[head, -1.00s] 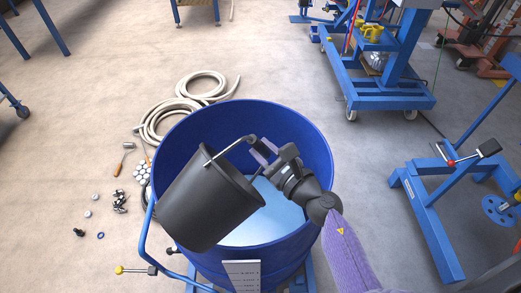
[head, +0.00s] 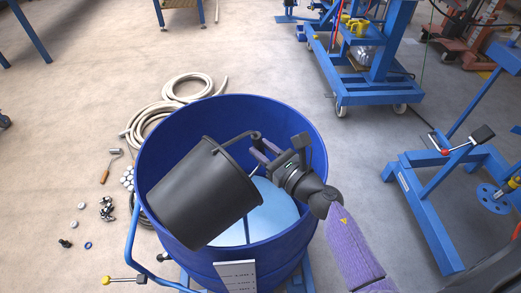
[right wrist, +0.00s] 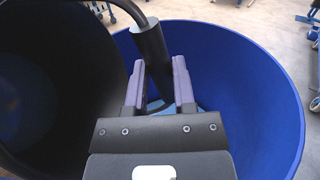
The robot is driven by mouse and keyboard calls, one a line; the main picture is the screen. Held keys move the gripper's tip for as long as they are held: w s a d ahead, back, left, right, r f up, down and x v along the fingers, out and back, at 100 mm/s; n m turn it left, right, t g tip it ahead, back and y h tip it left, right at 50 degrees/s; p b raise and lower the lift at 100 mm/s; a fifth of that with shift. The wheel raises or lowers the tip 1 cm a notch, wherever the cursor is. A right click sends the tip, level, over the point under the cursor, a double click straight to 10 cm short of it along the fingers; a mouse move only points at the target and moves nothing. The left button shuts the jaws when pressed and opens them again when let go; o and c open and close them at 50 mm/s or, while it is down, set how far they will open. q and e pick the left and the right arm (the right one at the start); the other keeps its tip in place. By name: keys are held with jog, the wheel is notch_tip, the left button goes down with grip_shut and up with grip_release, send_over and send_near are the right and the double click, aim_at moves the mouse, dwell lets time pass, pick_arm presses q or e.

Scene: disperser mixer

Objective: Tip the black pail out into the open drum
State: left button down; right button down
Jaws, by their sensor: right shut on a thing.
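The black pail (head: 200,196) is tilted inside the mouth of the open blue drum (head: 165,135), with its mouth toward the right. Pale blue material (head: 273,205) shows in the drum below it. My right gripper (head: 265,152) is shut on the pail's handle, near the drum's middle. In the right wrist view, the fingers (right wrist: 160,92) straddle the dark handle grip (right wrist: 152,58), and the pail's dark interior (right wrist: 60,70) fills the left side. I see no stream pouring, and I cannot tell what is left in the pail. My left gripper is out of view.
A coiled hose (head: 165,110) and small loose parts (head: 105,208) lie on the floor left of the drum. A blue wheeled machine (head: 375,85) stands at back right, with a blue frame (head: 420,205) nearer. A blue bar (head: 132,240) runs along the drum's left side.

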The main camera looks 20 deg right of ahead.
jog(key=shift+w+d+f+m+b, duration=0.15)
jog(key=shift+d+f+m+b, duration=0.2)
jog(key=shift+f+m+b, duration=0.25)
jog(key=shift+w+d+f+m+b, duration=0.15)
jog(key=shift+d+f+m+b, duration=0.25)
jog(key=shift+f+m, duration=0.25)
jog(key=shift+w+d+f+m+b, duration=0.15)
jog(key=shift+d+f+m+b, duration=0.2)
jog(key=shift+f+m+b, duration=0.25)
jog(key=shift+f+n, duration=0.1)
jog(key=shift+n, duration=0.15)
dwell(1.6)
notch_tip(320, 180, up, 5)
jog(key=n+b, duration=0.2)
jog(key=n, duration=1.7)
jog(key=shift+n, duration=0.4)
